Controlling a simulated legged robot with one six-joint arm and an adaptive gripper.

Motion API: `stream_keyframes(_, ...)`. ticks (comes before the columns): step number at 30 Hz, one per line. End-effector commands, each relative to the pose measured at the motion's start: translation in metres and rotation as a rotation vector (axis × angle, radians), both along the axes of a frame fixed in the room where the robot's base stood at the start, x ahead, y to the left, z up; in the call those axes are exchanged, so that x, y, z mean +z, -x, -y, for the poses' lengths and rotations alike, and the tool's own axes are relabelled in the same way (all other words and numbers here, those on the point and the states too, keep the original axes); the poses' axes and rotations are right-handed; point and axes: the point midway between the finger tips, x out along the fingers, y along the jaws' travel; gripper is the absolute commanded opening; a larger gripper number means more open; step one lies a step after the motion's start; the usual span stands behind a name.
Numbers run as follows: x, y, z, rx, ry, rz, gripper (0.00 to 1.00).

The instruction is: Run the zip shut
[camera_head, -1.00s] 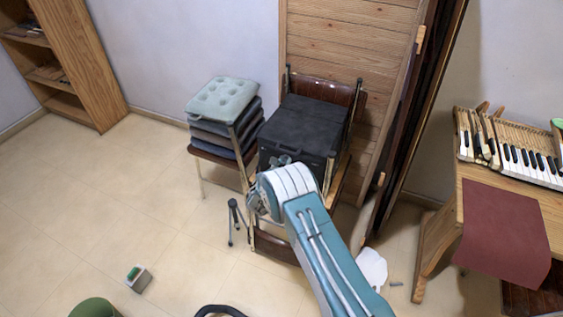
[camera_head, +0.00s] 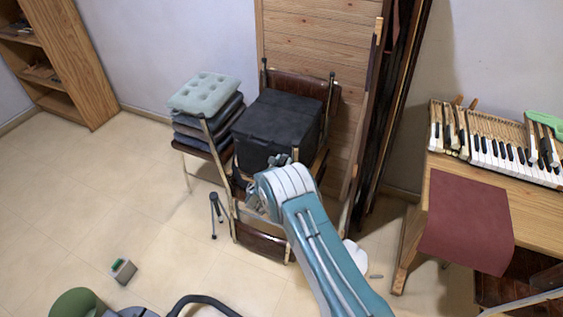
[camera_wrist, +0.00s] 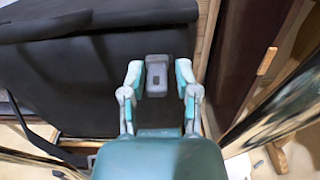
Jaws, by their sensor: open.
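A black box-shaped bag (camera_head: 278,128) rests on a brown chair in the middle of the head view. In the wrist view the dark bag (camera_wrist: 75,80) fills the upper left. A small grey block-like piece (camera_wrist: 157,76), perhaps the zip's pull, sits against the bag's side. My gripper (camera_wrist: 157,80) is open, with one finger on each side of this grey piece. I cannot tell whether the fingers touch it. In the head view my gripper (camera_head: 276,162) is at the front of the bag, partly hidden by my arm. The zip line itself cannot be made out.
A chair stacked with cushions (camera_head: 206,92) stands left of the bag. A small tripod (camera_head: 215,214) is on the floor in front. A table with piano keys (camera_head: 500,148) and a red cloth (camera_head: 466,222) is at the right. Floor at the left is mostly clear.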

Motion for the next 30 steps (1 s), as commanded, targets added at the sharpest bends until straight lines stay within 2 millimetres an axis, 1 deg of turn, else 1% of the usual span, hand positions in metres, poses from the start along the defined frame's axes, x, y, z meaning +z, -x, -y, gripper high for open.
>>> stream_keyframes(10,-0.002,0.0,-0.003,0.002,0.003,-0.003,0.59)
stream_keyframes(14,-0.002,0.008,-0.006,0.004,0.003,-0.004,0.59)
stream_keyframes(17,-0.002,0.023,-0.011,0.005,0.002,-0.005,0.59)
stream_keyframes(27,-0.002,0.088,-0.032,0.004,0.001,-0.005,0.59)
stream_keyframes(30,-0.003,0.101,-0.037,0.004,0.001,-0.005,0.59)
